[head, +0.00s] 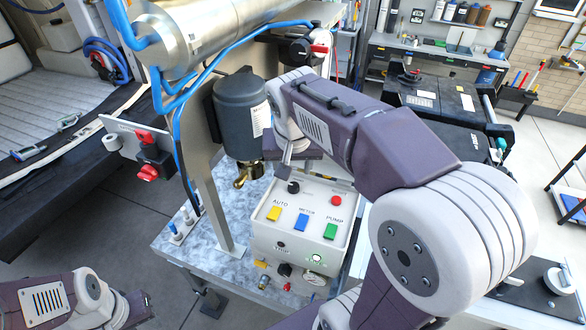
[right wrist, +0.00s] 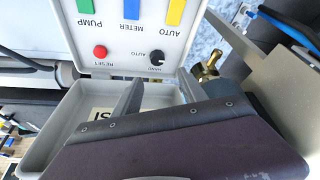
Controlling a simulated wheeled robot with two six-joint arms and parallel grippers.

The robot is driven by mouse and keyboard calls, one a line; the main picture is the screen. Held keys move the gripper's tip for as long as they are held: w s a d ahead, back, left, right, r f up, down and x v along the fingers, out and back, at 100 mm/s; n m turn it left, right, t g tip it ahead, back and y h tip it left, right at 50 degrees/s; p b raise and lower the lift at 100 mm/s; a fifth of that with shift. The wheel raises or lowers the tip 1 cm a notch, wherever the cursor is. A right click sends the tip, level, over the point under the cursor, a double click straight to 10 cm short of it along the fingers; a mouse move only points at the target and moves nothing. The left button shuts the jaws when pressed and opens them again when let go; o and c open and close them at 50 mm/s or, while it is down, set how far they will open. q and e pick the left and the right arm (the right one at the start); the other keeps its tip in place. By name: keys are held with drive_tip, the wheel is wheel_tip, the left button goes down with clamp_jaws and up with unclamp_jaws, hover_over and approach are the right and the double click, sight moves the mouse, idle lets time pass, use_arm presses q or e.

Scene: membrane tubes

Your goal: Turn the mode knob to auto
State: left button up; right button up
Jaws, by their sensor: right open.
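The mode knob (head: 293,187) is a small black knob at the top left of the pale control box (head: 262,238). In the right wrist view the box appears upside down, with the knob (right wrist: 157,57) between the labels AUTO and HAND; its exact pointing is too small to tell. My right gripper (right wrist: 162,94) is open and empty, its two fingers on either side of the knob's line but apart from it. In the head view the right arm partly hides this gripper. My left gripper (head: 138,309) is low at the left, far from the box; its jaws are unclear.
Beside the knob is a red RESET button (head: 336,201). Below are yellow AUTO (head: 274,213), blue METER (head: 302,221) and green PUMP (head: 330,231) buttons. A dark canister with a brass fitting (head: 241,178) and a metal post (head: 212,185) stand close at the left.

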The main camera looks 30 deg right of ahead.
sight(293, 187)
drive_tip(key=f, duration=0.1)
drive_tip(key=f+p, duration=0.1)
drive_tip(key=f, duration=0.2)
drive_tip(key=shift+s+d+f, duration=0.15)
drive_tip(key=shift+s+f, duration=0.05)
drive_tip(key=shift+s, duration=0.1)
drive_tip(key=w+f, duration=0.1)
drive_tip(key=f, duration=0.1)
drive_tip(key=w+d+f+p, duration=0.1)
drive_tip(key=w+f, duration=0.1)
drive_tip(key=shift+s+r, duration=0.2)
drive_tip(key=shift+s, duration=0.2)
drive_tip(key=shift+s+a, duration=0.1)
drive_tip(key=shift+s, duration=0.05)
drive_tip(key=c, duration=0.9)
use_arm(q)
drive_tip(key=shift+s+a+r, duration=0.25)
drive_tip(key=shift+s+r, duration=0.5)
drive_tip(key=shift+r, duration=0.3)
use_arm(e)
clamp_jaws()
